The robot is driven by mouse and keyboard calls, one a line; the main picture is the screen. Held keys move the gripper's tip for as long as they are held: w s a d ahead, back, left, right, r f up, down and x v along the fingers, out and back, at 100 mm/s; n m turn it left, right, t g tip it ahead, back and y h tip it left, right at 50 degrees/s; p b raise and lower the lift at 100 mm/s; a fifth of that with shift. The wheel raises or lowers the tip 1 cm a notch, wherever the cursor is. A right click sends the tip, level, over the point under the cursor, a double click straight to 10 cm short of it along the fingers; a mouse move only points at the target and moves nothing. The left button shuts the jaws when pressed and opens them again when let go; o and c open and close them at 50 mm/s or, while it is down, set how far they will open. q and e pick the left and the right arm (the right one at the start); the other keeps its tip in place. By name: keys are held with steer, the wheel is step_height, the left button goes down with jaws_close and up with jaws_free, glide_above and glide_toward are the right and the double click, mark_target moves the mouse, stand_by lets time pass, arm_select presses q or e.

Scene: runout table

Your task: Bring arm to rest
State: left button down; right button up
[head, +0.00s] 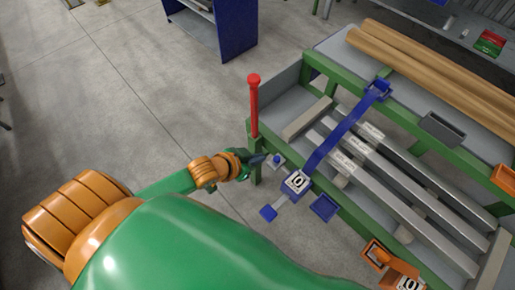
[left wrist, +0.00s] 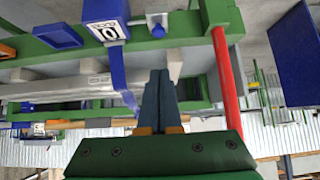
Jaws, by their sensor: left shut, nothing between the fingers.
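My left arm comes in from the left of the head view, green and orange. Its left gripper (head: 260,159) is beside the near left corner of the runout table (head: 258,172), close to the foot of the red post. In the left wrist view the left gripper (left wrist: 160,82) points toward the table frame, its two dark fingers together with nothing between them. My right gripper is in neither view.
A red post (head: 254,105) stands at the table corner. A blue strap (head: 340,133) with a labelled block (head: 296,182) crosses several grey bars (head: 400,178). An orange labelled clamp (head: 375,252) sits lower right. Open floor (head: 130,110) lies left.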

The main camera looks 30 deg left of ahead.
arm_select(q)
steer(key=s+a+f+n+g+y, duration=0.1)
steer(key=s+a+f, duration=0.15)
steer(key=f, duration=0.35)
steer(key=s+a+f+g+y, duration=0.1)
steer(key=a+f, duration=0.2)
steer(key=f, duration=0.3)
steer(key=s+f+g, duration=0.2)
steer(key=s+f, duration=0.2)
steer(key=s, duration=0.4)
steer(key=s+d+f+g, duration=0.1)
steer(key=s+f, duration=0.4)
steer(key=s, duration=0.2)
steer(key=s+d+f+g+y, duration=0.1)
steer(key=s+f+g, duration=0.1)
steer(key=s+f, duration=0.3)
steer(key=s, duration=0.3)
steer(key=shift+s+d+n+g, duration=0.2)
steer(key=shift+s+n+g, duration=0.1)
